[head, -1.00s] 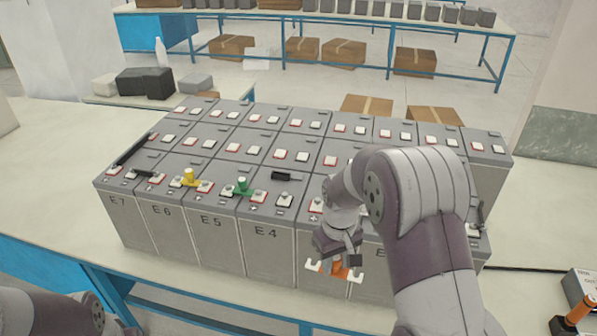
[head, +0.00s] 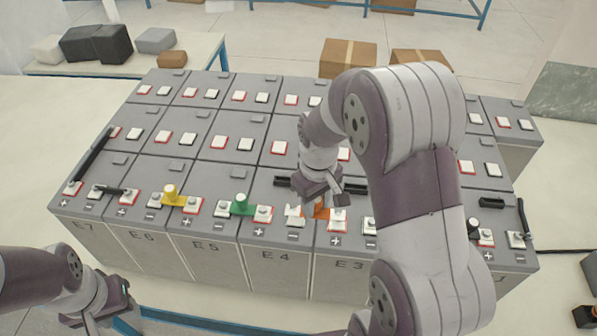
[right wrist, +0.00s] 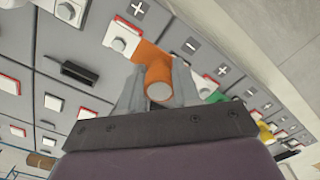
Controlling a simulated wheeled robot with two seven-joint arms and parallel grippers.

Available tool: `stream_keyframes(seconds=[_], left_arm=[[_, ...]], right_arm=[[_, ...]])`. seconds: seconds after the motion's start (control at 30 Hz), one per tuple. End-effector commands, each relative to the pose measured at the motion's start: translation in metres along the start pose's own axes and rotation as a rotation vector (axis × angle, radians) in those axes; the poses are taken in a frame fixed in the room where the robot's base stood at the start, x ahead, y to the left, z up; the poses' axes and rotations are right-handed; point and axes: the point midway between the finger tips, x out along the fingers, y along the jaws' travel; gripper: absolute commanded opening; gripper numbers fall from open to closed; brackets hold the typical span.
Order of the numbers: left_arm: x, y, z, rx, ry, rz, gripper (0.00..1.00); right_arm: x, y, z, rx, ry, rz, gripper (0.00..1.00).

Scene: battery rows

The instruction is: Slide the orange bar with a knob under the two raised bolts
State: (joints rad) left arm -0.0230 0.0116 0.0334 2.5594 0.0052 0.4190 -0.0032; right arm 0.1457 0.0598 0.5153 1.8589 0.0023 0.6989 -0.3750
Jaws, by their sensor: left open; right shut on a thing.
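The orange bar (head: 318,211) with its round knob is in my right gripper (head: 320,203), low over the front row of batteries by the E4 and E3 terminals. Its knob (right wrist: 158,90) is between the fingers in the right wrist view. A bolt (right wrist: 121,43) shows near the bar's upper left end in that view. In the head view the bar lies between a left terminal (head: 294,216) and a right terminal (head: 338,223). I cannot tell whether it is under the bolts. My left gripper (head: 98,322) is open and empty at the lower left, away from the batteries.
A yellow-knobbed bar (head: 171,195) and a green-knobbed bar (head: 240,205) sit on front terminals to the left. Black bars (head: 93,155) lie at the left end. A black-capped terminal (head: 473,226) is at the right. My right arm hides part of the front row.

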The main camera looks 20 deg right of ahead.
Motion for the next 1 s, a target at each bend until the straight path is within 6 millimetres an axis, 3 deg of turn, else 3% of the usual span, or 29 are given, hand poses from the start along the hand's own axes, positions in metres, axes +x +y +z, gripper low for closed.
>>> stream_keyframes(seconds=[0.57, 1.0], left_arm=[[-0.004, 0.0, 0.0, 0.0, 0.0, 0.0, 0.43], [0.026, 0.0, 0.004, 0.0, 0.0, 0.0, 0.43]], right_arm=[[-0.002, 0.0, 0.001, -0.001, 0.001, -0.001, 0.0], [0.041, 0.0, 0.001, -0.001, 0.001, -0.001, 0.0]])
